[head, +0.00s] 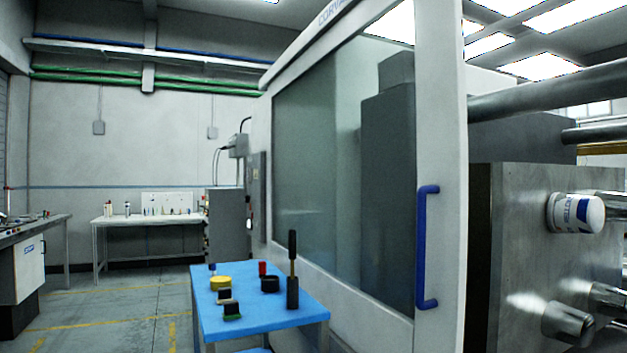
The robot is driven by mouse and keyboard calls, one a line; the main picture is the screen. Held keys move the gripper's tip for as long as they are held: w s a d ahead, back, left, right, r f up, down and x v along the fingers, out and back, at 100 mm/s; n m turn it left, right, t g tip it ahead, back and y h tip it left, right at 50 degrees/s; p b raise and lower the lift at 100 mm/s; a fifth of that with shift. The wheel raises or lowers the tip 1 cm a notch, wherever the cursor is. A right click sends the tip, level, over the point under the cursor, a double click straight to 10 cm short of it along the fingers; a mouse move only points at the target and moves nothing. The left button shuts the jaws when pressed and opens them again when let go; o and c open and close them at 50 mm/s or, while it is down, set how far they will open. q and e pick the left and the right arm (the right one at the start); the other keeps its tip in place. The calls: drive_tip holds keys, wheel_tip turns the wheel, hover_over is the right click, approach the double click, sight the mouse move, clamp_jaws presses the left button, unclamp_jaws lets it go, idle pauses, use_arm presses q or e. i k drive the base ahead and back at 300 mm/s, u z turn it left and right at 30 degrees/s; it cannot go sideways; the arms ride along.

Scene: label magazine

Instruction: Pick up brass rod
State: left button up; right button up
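A blue table (255,318) stands low in front of the machine. No other rod shows on the table. Neither of my grippers is in view.
The table also holds a yellow round piece (220,283), a black round piece (270,285), a red piece (262,268) and small dark blocks (231,309). The machine door's blue handle (423,248) stands to the right. Floor left of the table is clear.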

sight(292, 233)
drive_tip(key=u, duration=0.6)
drive_tip(key=i, duration=1.5)
